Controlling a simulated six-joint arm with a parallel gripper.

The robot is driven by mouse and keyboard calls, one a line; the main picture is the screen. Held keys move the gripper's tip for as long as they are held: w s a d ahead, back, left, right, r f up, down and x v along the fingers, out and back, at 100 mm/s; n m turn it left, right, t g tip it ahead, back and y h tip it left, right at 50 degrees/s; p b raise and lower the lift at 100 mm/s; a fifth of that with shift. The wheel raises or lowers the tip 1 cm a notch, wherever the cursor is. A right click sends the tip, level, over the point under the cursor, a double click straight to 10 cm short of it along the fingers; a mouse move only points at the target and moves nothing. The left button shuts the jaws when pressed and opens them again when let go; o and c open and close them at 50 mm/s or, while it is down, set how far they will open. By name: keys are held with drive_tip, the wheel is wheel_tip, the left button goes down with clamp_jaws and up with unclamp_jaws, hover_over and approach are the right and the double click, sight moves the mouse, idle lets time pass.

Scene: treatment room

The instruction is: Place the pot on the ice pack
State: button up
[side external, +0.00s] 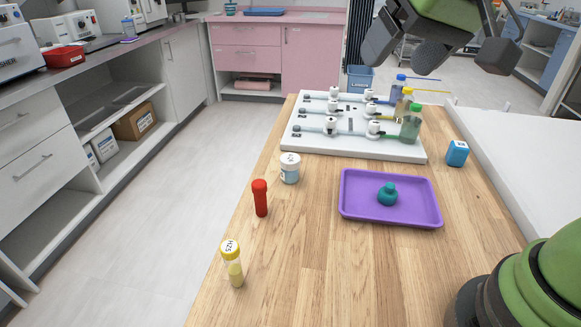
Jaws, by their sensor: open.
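A small white pot (290,168) with a white lid and a bluish label stands upright on the wooden table, left of the purple tray. A small blue block with a pale mark (457,153) stands near the table's right edge; it may be the ice pack, but I cannot tell for certain. My gripper (463,57) is at the top right, high above the far end of the table. It is open with nothing between its fingers, well away from the pot and the blue block. Its upper part is cut off by the frame.
A purple tray (354,208) holds a teal bottle-like piece (387,195). A red-capped tube (260,198) and a yellow-capped vial (232,264) stand near the left edge. A white board (340,146) with valves and several bottles fills the back. The front table is clear.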

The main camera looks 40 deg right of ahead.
drive_tip(key=w+f, duration=0.4)
drive_tip(key=w, duration=0.3)
drive_tip(key=n+g, duration=0.1)
approach(291, 159)
drive_tip(key=shift+n+g+h, duration=0.4)
drive_tip(key=shift+n+h, duration=0.2)
drive_tip(key=x, duration=0.2)
drive_tip(key=a+x, duration=0.1)
drive_tip(key=x, duration=0.1)
drive_tip(key=shift+w+f, duration=0.2)
drive_tip(key=shift+f, duration=0.05)
drive_tip(key=shift+x, duration=3.15)
drive_tip(key=shift+w+r, duration=0.1)
drive_tip(key=shift+w, duration=0.05)
drive_tip(key=shift+c, duration=0.3)
drive_tip(key=c, duration=1)
drive_tip(key=shift+r, duration=0.1)
